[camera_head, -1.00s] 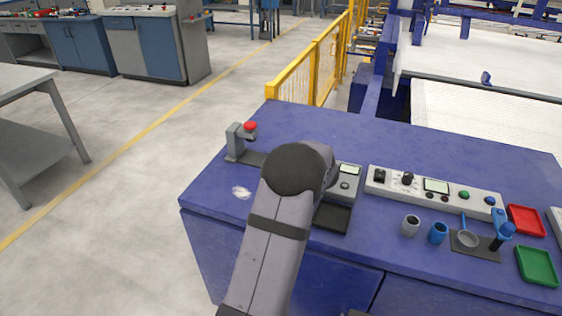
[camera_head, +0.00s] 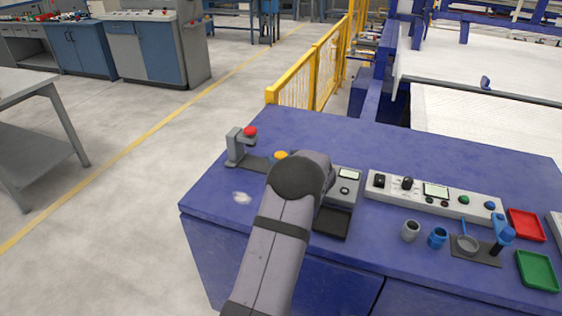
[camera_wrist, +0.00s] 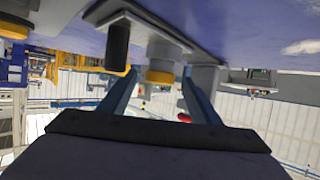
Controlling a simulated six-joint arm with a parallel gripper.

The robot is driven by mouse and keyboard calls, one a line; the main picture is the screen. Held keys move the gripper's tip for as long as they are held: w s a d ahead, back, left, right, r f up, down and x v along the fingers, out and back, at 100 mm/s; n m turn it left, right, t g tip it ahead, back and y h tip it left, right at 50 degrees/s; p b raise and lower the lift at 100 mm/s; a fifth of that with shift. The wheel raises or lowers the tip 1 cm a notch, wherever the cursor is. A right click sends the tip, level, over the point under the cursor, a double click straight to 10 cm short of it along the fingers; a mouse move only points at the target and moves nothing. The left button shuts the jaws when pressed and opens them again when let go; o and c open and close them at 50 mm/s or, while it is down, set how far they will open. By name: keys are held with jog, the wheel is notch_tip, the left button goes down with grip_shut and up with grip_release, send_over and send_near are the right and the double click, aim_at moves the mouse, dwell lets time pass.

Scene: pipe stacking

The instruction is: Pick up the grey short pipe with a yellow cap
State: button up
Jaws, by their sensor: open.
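The yellow cap (camera_head: 280,155) of the short pipe shows in the head view just behind my arm's wrist, on the blue table. The rest of that pipe is hidden there. In the upside-down wrist view the grey pipe (camera_wrist: 161,52) stands on a flat base, with its yellow cap (camera_wrist: 160,77) away from the table. My gripper (camera_wrist: 159,72) is open, with one finger on each side of the capped pipe and a gap on both sides. The gripper itself is hidden by my arm in the head view.
A grey stand with a red knob (camera_head: 250,131) rises left of the cap. A black cylinder (camera_wrist: 117,46) stands beside the pipe in the wrist view. A control panel (camera_head: 436,194), a grey cup (camera_head: 411,230) and a blue cup (camera_head: 437,237) lie to the right.

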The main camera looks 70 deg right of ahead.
jog(key=shift+x, duration=1.3)
jog(key=c, duration=1.1)
